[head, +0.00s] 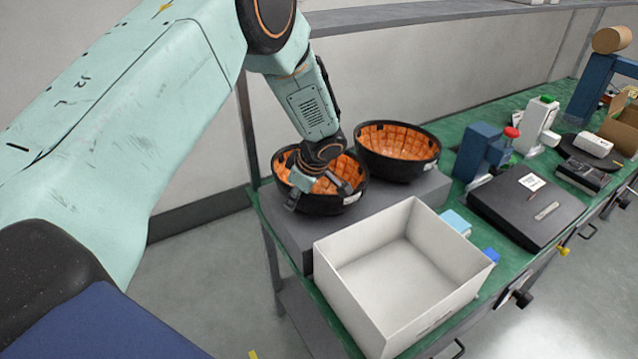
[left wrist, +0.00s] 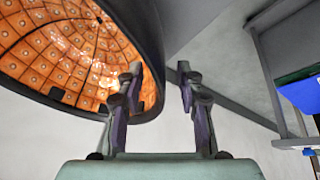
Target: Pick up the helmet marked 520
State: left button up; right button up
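Two black helmets with orange padded linings lie open side up on a grey block (head: 284,228). The left helmet (head: 335,207) and the right helmet (head: 392,172) each carry a small white label; I cannot read 520 on either. My left gripper (head: 298,192) is at the left helmet's rim, on its near left side. In the left wrist view, the gripper (left wrist: 160,88) has its fingers apart, with the helmet (left wrist: 70,55) rim showing between them. One finger is over the lining and the other is outside. I cannot tell whether they touch it. My right gripper is not in view.
An open white box (head: 350,252) stands right in front of the helmets on the green bench (head: 465,205). A black case (head: 525,205), a blue vise-like device (head: 478,150) and a white device (head: 538,122) stand to the right. A grey shelf (head: 400,14) runs behind.

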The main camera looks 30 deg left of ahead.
pick_arm(q)
jog(key=shift+w+f, duration=0.1)
jog(key=shift+w, duration=0.05)
jog(key=shift+c, duration=1.4)
jog(key=shift+w+a+f, duration=0.15)
jog(key=shift+a+f, duration=0.05)
jog(key=shift+a, duration=0.1)
jog(key=shift+c, duration=1.4)
jog(key=shift+r, duration=0.1)
grip_shut()
jog(key=shift+s+d+r, duration=0.15)
jog(key=shift+s+d, duration=0.05)
jog(key=shift+d, duration=0.1)
jog(key=shift+w+a, duration=0.1)
jog(key=shift+a, duration=0.15)
